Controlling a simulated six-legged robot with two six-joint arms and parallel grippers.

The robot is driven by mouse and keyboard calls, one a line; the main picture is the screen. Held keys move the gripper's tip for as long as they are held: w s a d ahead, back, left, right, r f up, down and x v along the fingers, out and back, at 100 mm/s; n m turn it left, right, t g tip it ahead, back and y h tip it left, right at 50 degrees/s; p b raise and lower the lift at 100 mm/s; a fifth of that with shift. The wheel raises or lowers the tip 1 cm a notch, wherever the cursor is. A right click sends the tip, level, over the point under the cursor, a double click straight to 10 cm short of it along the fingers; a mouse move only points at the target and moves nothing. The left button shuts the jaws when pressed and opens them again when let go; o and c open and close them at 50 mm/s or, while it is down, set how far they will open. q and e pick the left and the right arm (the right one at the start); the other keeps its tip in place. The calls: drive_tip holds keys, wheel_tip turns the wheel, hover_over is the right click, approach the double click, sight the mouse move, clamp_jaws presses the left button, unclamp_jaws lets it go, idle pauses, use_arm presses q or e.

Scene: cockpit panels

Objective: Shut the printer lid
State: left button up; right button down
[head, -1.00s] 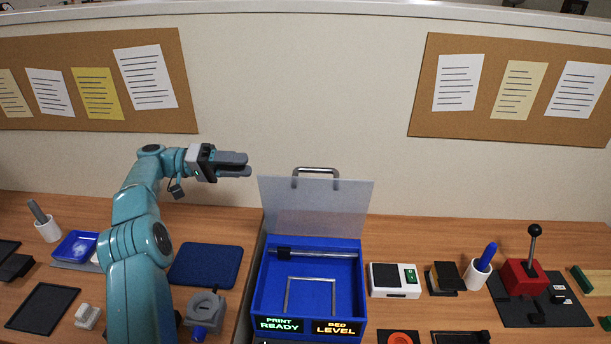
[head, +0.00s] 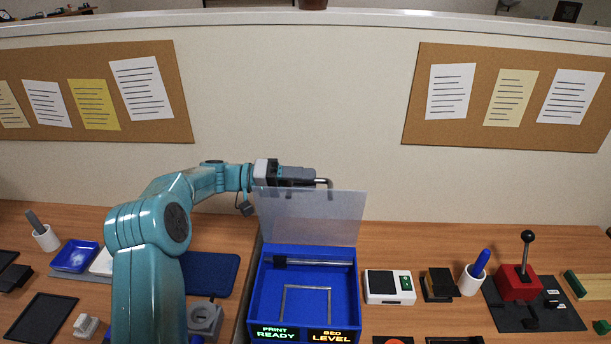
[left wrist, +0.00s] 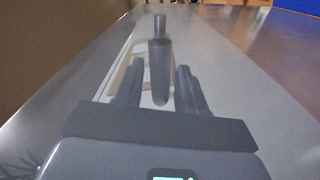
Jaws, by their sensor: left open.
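The printer is a blue open box (head: 257,290) with a clear grey lid (head: 310,215) raised at its back. A metal bar handle (head: 325,182) sits at the lid's top edge. My left gripper (head: 312,178) is at the handle, just above the lid's top edge, partly hiding the handle. In the left wrist view, the handle (left wrist: 160,75) shows as a grey bar between the two open fingers, with gaps at its sides. The lid's pale surface (left wrist: 225,80) spreads out beyond it. My right gripper is not in view.
Inside the box are a dark rail (head: 310,261) and a square metal frame (head: 306,288). To the right stand a white switch box (head: 388,287), a pen cup (head: 471,280) and a red joystick (head: 520,282). The wall is close behind the lid.

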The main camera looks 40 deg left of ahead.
use_arm(q)
drive_tip(key=shift+w+d, duration=0.25)
drive_tip(key=shift+d, duration=0.1)
drive_tip(key=shift+s+a, duration=0.1)
clamp_jaws()
drive_tip(key=s+d+f+m+b, duration=0.2)
drive_tip(key=s+b, duration=0.4)
drive_tip(key=b, duration=0.9)
drive_tip(key=s+d+f+m+b, duration=0.2)
drive_tip(key=s+d+m+b, duration=0.3)
drive_tip(key=b, duration=1.1)
drive_tip(key=shift+s+d+m, duration=0.2)
drive_tip(key=shift+s+m, duration=0.25)
drive_tip(key=shift+m, duration=0.45)
